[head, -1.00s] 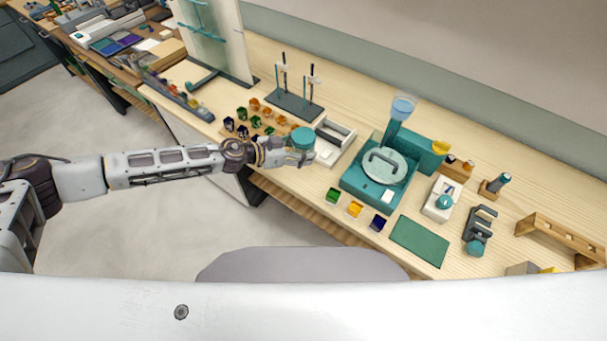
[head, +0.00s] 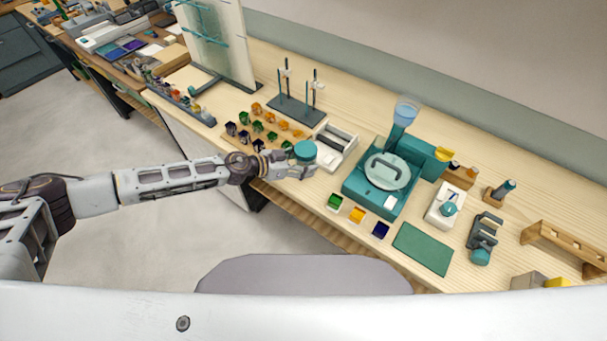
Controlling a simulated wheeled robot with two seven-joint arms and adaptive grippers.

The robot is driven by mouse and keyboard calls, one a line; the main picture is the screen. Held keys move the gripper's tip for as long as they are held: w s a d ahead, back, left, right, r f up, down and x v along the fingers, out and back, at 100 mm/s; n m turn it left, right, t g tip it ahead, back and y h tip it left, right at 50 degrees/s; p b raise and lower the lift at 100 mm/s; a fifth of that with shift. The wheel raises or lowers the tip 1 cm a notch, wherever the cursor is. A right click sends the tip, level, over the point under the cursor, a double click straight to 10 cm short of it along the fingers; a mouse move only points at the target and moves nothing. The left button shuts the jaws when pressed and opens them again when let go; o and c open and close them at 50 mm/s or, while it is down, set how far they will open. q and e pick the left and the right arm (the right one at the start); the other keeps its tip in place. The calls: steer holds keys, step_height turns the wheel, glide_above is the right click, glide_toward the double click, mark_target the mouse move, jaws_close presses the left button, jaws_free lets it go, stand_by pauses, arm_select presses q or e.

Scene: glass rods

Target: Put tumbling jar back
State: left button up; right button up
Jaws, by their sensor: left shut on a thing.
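The tumbling jar has a teal lid (head: 305,151), which faces up. My left gripper (head: 297,168) is shut on the jar, near the front edge of the bench. Its fingers hide most of the jar's body. I cannot tell whether the jar's base touches the bench top. A white cradle-like stand (head: 336,147) with an open middle is just right of and behind the jar, apart from it or nearly so. My right gripper is not in view.
Several small coloured pots (head: 258,127) stand behind and left of the gripper. A teal machine (head: 383,182) with a round lid is to the right. Three coloured trays (head: 357,214) lie at the front edge. A dark stand with rods (head: 296,109) is behind.

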arm_select(q)
step_height(320, 180, down, 2)
steer(key=shift+b, duration=0.3)
steer(key=shift+f, duration=0.1)
steer(key=shift+f, duration=0.1)
steer(key=shift+f+b, duration=0.8)
steer(key=shift+f, duration=1.2)
steer(key=o, duration=1.3)
steer(key=shift+f, duration=0.1)
steer(key=shift+o, duration=0.2)
steer(key=shift+a, duration=0.1)
